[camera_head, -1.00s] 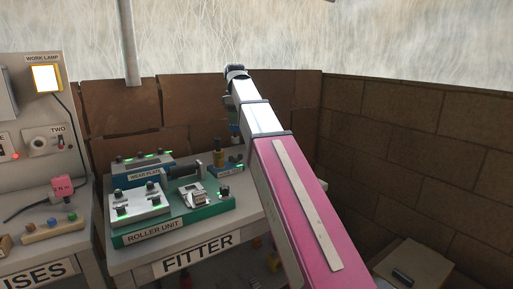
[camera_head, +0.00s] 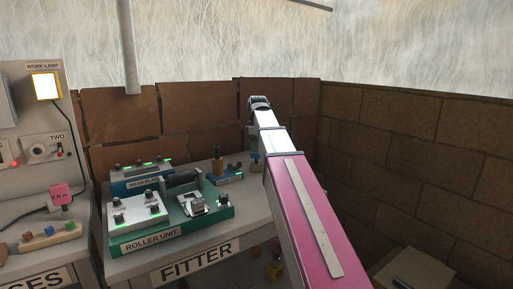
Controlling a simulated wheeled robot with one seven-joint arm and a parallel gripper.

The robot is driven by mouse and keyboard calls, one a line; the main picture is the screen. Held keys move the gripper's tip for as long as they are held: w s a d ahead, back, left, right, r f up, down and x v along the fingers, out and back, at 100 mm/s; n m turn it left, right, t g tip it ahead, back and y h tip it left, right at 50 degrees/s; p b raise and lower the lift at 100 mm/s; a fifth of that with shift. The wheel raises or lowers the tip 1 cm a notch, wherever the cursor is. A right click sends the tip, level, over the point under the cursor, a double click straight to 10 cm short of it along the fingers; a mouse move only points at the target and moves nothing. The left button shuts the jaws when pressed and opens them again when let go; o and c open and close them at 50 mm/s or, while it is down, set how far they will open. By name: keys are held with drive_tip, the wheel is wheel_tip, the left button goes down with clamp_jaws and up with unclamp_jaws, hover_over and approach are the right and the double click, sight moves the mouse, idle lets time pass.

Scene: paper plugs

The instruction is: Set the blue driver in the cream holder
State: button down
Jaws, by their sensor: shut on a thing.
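My gripper (camera_head: 254,138) hangs at the far end of my arm, behind and above the back right of the fitter bench (camera_head: 255,212). My arm hides most of it. It is shut on a small bluish thing just below it, which looks like the blue driver (camera_head: 254,152); its shape and tip are too small and covered to tell. I cannot make out a cream holder with certainty. An upright yellow and dark piece (camera_head: 217,165) stands at the bench's back, left of my gripper and apart from it.
On the bench stand the green roller unit (camera_head: 170,238), a blue wear plate unit (camera_head: 130,187) and a small blue labelled block (camera_head: 230,178). A left bench holds a tan block (camera_head: 40,243) with coloured pegs. Walls close off the back and right. A box (camera_head: 415,272) sits low right.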

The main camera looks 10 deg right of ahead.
drive_tip(key=shift+f, duration=0.2)
drive_tip(key=c, duration=0.8)
unclamp_jaws()
drive_tip(key=shift+c, duration=0.2)
wheel_tip(320, 180, up, 12)
drive_tip(key=shift+d+r, duration=0.15)
drive_tip(key=shift+s, duration=0.1)
